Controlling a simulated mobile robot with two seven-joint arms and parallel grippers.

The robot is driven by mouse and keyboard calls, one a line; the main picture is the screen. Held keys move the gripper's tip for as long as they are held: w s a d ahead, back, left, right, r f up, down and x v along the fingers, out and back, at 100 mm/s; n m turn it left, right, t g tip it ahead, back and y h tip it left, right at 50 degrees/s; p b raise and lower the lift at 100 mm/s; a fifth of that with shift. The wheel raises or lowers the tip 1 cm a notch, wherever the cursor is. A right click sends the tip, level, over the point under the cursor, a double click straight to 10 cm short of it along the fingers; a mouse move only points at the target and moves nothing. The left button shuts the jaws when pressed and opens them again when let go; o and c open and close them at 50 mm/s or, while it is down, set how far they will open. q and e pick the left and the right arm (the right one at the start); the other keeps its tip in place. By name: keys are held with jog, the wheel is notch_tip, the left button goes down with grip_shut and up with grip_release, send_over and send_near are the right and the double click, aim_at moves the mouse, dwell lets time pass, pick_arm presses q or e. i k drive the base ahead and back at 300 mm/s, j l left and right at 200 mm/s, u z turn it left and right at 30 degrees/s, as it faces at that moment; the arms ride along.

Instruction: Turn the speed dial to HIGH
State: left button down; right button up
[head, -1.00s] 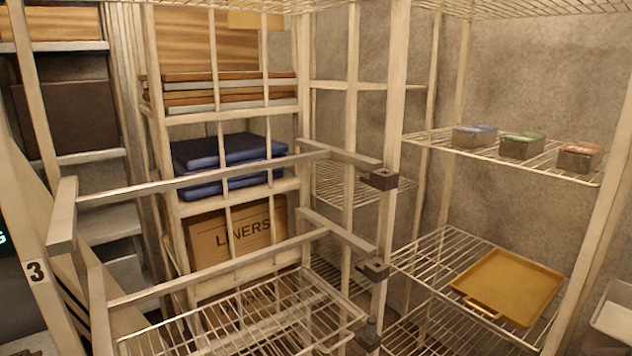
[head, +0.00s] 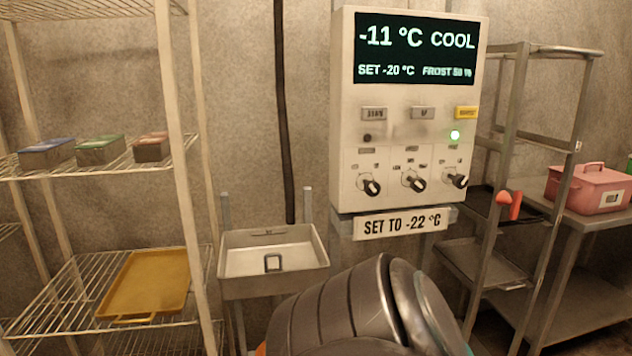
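A pale control box (head: 345,110) stands against the wall in the head view. Its dark display (head: 415,52) reads -11 °C, COOL, SET -20 °C and FROST 50 %. Below are a left dial (head: 370,186), a middle dial (head: 413,182) and a right dial (head: 456,179), all black and white. Their small labels are too blurred to read, so I cannot tell which one is the speed dial or its setting. A dark grey rounded link of my arm shows at the bottom centre. Neither gripper is in view.
A sign (head: 402,224) under the box reads SET TO -22 °C. A metal basin (head: 273,290) stands below left. A wire shelf (head: 70,275) with a yellow tray (head: 148,284) is at left. A metal rack (head: 515,120) and a pink box (head: 588,188) are at right.

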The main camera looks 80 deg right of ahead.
aim_at(417, 184)
jog(key=z, duration=3)
